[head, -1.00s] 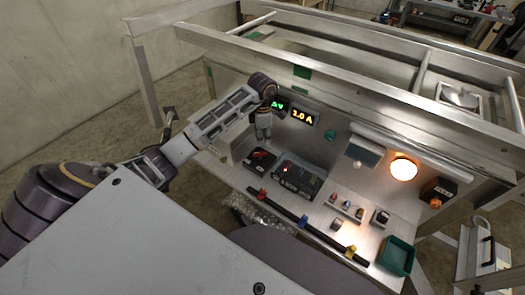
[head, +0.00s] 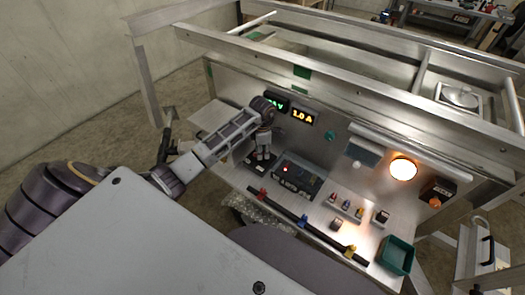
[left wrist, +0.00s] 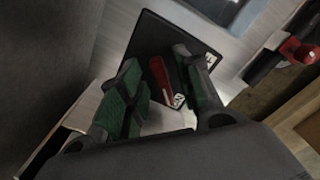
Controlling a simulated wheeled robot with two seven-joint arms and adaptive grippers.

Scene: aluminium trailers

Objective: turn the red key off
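The red key (left wrist: 159,78) shows in the left wrist view, on a black panel (left wrist: 160,32). In the head view the panel (head: 250,163) is partly covered by my gripper, and I cannot make out the key there. My left gripper (head: 262,154) points down over this panel. In the left wrist view its green-padded fingers (left wrist: 163,92) are apart, one on each side of the red key. A gap shows on the left side of the key; the right finger is close to it, and I cannot tell whether they touch. My right gripper is in neither view.
A dark box with a red light (head: 297,176) stands just right of the panel. Lit displays (head: 302,117) are on the wall behind. A black bar with coloured clips (head: 322,235) runs along the front edge. A green tray (head: 396,255) and a glowing lamp (head: 403,169) are at the right.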

